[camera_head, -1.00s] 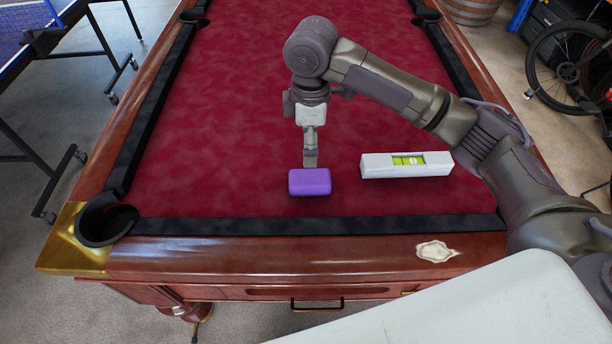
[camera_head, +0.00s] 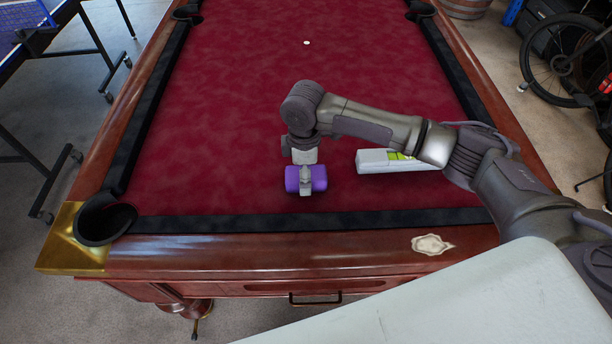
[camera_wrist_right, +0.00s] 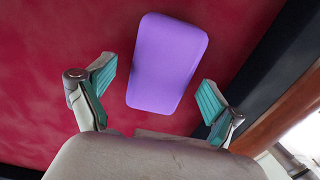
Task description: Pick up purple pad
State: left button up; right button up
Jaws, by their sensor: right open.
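The purple pad (camera_head: 319,178) is a small rounded block lying on the red cloth of the pool table near its front rail. My right gripper (camera_head: 305,187) is over the pad in the head view and hides its middle. In the right wrist view the pad (camera_wrist_right: 168,64) lies ahead of and between the two open fingers of my right gripper (camera_wrist_right: 157,96), with red cloth showing on both sides. My left gripper is not in view.
A white spirit level (camera_head: 385,162) lies right of the pad, partly behind my right arm. The table's front cushion (camera_head: 250,224) and wooden rail (camera_head: 220,255) are close in front of the pad. A small white ball or dot (camera_head: 306,43) is far back. The cloth left of the pad is clear.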

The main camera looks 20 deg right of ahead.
jog(key=shift+f, duration=0.4)
jog(key=shift+c, duration=0.4)
jog(key=c, duration=1.2)
jog(key=shift+o, duration=0.2)
jog(key=shift+r, duration=0.15)
notch_tip(320, 180, up, 4)
jog(key=shift+r+b, duration=0.1)
jog(key=shift+b, duration=0.2)
jog(key=s+d+r, duration=0.6)
jog(key=s, duration=0.3)
jog(key=shift+s+d+r, duration=0.3)
jog(key=shift+d, duration=0.1)
